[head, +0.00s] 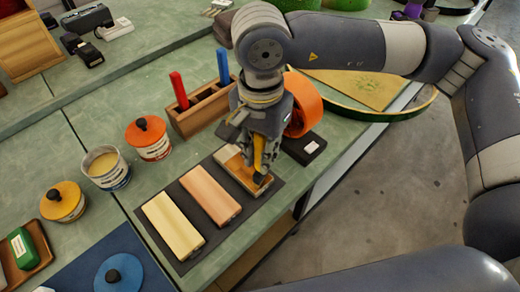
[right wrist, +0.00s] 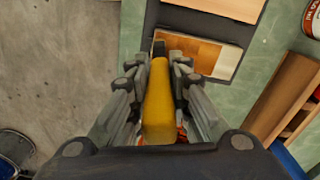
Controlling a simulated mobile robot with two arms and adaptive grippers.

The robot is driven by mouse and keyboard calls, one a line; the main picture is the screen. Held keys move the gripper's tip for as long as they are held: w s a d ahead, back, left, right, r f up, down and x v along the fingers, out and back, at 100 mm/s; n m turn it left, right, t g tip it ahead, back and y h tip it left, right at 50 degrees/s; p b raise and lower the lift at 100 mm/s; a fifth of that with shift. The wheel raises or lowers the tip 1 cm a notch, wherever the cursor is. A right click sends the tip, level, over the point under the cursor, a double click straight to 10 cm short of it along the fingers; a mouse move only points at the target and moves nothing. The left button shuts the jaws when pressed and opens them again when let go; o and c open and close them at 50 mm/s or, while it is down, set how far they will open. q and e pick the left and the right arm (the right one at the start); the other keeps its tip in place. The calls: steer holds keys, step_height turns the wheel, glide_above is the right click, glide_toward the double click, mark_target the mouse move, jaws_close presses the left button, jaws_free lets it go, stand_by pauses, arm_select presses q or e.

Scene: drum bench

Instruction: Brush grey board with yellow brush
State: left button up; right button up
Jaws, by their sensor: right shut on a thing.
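My right gripper (head: 262,165) is shut on the yellow brush (head: 259,154), which points down over the farthest of three boards. In the right wrist view the brush's yellow handle (right wrist: 158,105) sits between the fingers (right wrist: 156,75). Its bristle end is mostly hidden, so contact is hard to tell. That farthest board (head: 232,163) is part orange-brown and part pale; it also shows in the right wrist view (right wrist: 215,57). The other boards are orange-brown (head: 209,196) and pale yellow (head: 172,225). No board looks plainly grey; all lie on a dark grey mat (head: 187,262). My left gripper is not in view.
A wooden rack (head: 207,108) holds a red and a blue handle behind the boards. An orange-lidded can (head: 148,140), an open can (head: 105,168) and a yellow-lidded can (head: 63,202) stand left. An orange ring-shaped object (head: 304,104) is close right of my gripper, near the bench edge.

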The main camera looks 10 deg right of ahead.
steer(key=shift+w+a, duration=0.1)
steer(key=shift+w, duration=0.05)
steer(key=shift+w+a+b, duration=0.3)
steer(key=shift+w+b, duration=0.15)
steer(key=shift+w+a+b, duration=0.35)
steer(key=shift+w+a, duration=0.1)
steer(key=shift+w, duration=0.2)
steer(key=shift+w+a, duration=0.1)
steer(key=shift+w, duration=0.05)
steer(key=shift+w+a+b, duration=0.3)
steer(key=shift+w+a, duration=0.05)
steer(key=shift+w, duration=0.25)
steer(key=shift+w+a+b, duration=0.25)
steer(key=shift+w+a, duration=0.1)
steer(key=shift+w, duration=0.2)
